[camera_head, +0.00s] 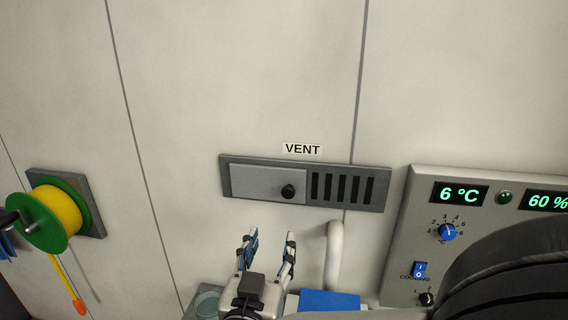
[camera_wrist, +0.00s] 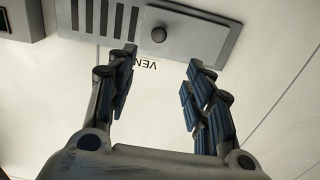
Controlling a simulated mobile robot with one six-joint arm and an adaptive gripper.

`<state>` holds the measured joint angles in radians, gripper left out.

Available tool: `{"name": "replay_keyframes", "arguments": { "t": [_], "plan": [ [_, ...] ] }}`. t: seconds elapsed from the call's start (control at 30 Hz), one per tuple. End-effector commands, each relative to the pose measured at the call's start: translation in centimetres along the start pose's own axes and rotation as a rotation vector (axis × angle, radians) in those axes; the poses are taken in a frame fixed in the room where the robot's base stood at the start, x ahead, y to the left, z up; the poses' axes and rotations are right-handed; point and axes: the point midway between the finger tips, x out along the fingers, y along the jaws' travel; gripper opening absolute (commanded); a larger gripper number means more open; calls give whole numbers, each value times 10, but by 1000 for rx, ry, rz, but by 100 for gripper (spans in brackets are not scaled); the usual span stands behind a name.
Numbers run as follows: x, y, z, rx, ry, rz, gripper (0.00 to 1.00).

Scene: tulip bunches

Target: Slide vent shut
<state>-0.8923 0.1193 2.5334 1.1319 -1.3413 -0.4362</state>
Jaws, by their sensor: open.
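The vent (camera_head: 376,189) is a grey framed panel on the wall, under a VENT label (camera_head: 302,149). Its light grey sliding plate (camera_head: 255,183) covers the left part, and several dark slots (camera_head: 343,188) are uncovered at the right. A dark round knob (camera_head: 288,190) sits at the plate's right end. My gripper (camera_head: 270,243) is open and empty, below the vent and apart from it. In the wrist view my gripper (camera_wrist: 160,68) points toward the knob (camera_wrist: 159,34), which lies beyond the fingertips, roughly between their lines. The slots (camera_wrist: 104,17) show at upper left there.
A control panel (camera_head: 397,261) with displays and knobs is to the right of the vent. A pale curved pipe (camera_head: 333,255) stands close to the right of my gripper. A blue item (camera_head: 329,300) lies below. A green and yellow reel (camera_head: 62,212) hangs at left.

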Motion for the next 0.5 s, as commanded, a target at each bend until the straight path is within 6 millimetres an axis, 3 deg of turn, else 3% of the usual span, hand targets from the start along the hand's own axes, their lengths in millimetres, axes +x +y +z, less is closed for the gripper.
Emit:
{"name": "replay_keyframes", "arguments": {
  "t": [0.17, 0.5],
  "plan": [
    [14, 2, 0, -3, 8, 12, 47],
    [85, 3, 0, -3, 7, 11, 47]
  ]
}}
